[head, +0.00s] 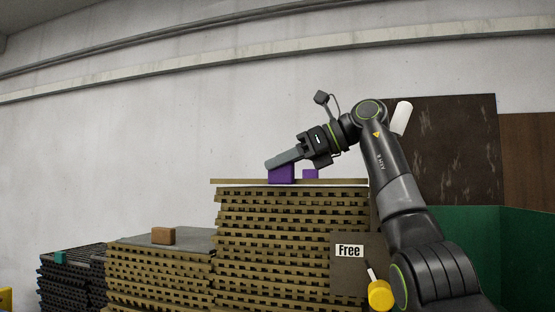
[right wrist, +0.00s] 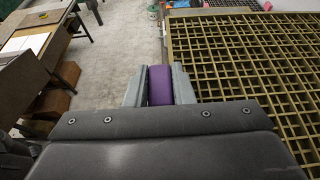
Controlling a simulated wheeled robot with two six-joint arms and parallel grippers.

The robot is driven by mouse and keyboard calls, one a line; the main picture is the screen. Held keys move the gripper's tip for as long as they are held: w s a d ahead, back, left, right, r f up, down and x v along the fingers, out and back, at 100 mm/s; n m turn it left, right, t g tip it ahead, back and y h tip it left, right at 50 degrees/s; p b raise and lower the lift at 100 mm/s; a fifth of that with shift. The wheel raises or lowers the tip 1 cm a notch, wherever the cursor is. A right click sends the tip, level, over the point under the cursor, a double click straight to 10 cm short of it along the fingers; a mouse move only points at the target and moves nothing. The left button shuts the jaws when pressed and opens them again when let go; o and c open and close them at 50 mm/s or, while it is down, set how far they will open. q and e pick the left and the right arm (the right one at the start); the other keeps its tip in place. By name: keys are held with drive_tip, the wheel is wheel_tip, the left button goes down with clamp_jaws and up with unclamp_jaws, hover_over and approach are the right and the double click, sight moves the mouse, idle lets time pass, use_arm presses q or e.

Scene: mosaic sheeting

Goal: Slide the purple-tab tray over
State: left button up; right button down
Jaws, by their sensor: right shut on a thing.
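The purple-tab tray is the top sheet (head: 235,181) of the tall tan stack (head: 290,240) in the head view. It carries two purple tabs, a larger one (head: 283,175) and a smaller one (head: 310,174). My right gripper (head: 272,163) is at the larger tab. In the right wrist view, the fingers are shut on a purple tab (right wrist: 160,85), one on each side. The tray's open grid (right wrist: 250,60) spreads to the right there. The top sheet sticks out a little past the stack's left side. My left gripper is not in view.
Left of the tall stack stands a lower stack with a grey top (head: 190,238) and an orange-brown block (head: 163,236). A dark stack (head: 72,280) with a teal tab (head: 60,257) is further left. A "Free" sign (head: 349,251) hangs at the tall stack's right.

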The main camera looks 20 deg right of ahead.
drive_tip(key=shift+w+d+f, duration=0.1)
drive_tip(key=shift+d, duration=0.05)
drive_tip(key=shift+w+d, duration=0.35)
drive_tip(key=shift+w, duration=0.1)
drive_tip(key=shift+w+d, duration=0.15)
drive_tip(key=shift+w, duration=0.05)
idle(0.4)
drive_tip(key=c, duration=1.2)
unclamp_jaws()
drive_tip(key=shift+o, duration=0.2)
